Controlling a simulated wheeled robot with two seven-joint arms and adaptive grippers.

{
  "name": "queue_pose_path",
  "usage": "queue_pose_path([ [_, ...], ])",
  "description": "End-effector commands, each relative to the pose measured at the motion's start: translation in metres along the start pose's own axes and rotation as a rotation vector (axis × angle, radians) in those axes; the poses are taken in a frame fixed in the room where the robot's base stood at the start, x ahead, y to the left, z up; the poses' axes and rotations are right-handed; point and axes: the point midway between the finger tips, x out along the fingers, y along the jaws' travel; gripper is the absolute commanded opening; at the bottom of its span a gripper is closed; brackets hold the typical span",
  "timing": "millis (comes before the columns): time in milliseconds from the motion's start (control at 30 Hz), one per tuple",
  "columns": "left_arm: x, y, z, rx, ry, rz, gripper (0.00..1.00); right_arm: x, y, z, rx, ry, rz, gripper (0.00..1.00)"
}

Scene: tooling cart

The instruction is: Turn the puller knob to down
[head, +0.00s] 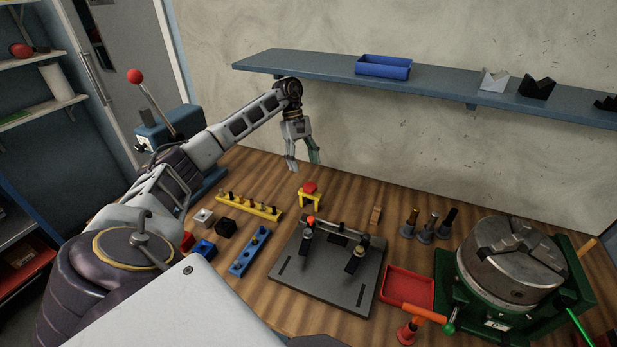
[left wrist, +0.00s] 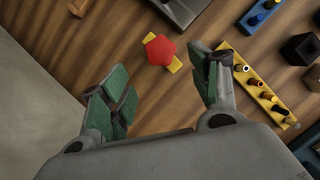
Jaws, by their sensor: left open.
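The puller is a small yellow stand (head: 311,201) with a red knob (head: 310,187) on top, at the back middle of the wooden bench. In the left wrist view the red knob (left wrist: 160,49) has an angular outline, and yellow ends stick out on two sides of it. My left gripper (head: 303,164) is open and empty, above and slightly left of the knob, pointing down. In the left wrist view the knob shows between and beyond the fingertips (left wrist: 162,75), with no contact visible. My right gripper is not in view.
A yellow peg strip (head: 249,207) and blue strip (head: 250,251) lie left of the puller. A grey fixture plate (head: 318,280) is in front. A wall shelf (head: 440,92) hangs behind.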

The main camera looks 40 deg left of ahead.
Motion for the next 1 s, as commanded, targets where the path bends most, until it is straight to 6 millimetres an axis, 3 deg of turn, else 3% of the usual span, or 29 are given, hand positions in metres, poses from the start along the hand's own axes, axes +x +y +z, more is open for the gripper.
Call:
queue_pose_path([
  [567, 0.004, 0.0, 0.0, 0.001, 0.001, 0.0, 0.62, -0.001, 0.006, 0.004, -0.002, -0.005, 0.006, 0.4],
  [1000, 0.037, 0.0, 0.001, 0.001, -0.001, -0.002, 0.62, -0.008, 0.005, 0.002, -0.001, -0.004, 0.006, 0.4],
])
